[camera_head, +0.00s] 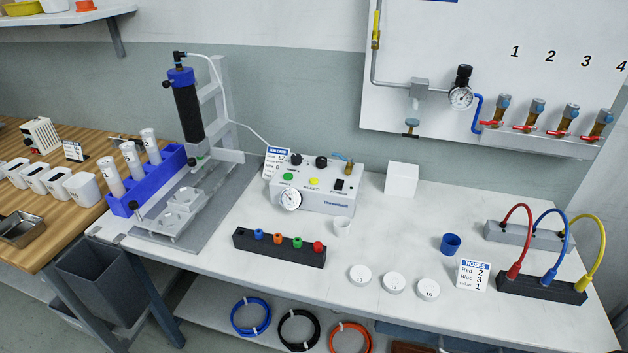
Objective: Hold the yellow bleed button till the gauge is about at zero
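The yellow bleed button (314,182) sits on the sloped front of the white control box (322,200), between a green button (288,177) and a black power switch (339,185). The round gauge (290,199) is on the lower left of the box front. Its needle is too small to read. Nothing touches the button. Neither of my grippers shows in the head view.
A gantry with a dark cylinder (187,108) rises to the left. A white cube (401,179) is at right. Several white round lids lie in front.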

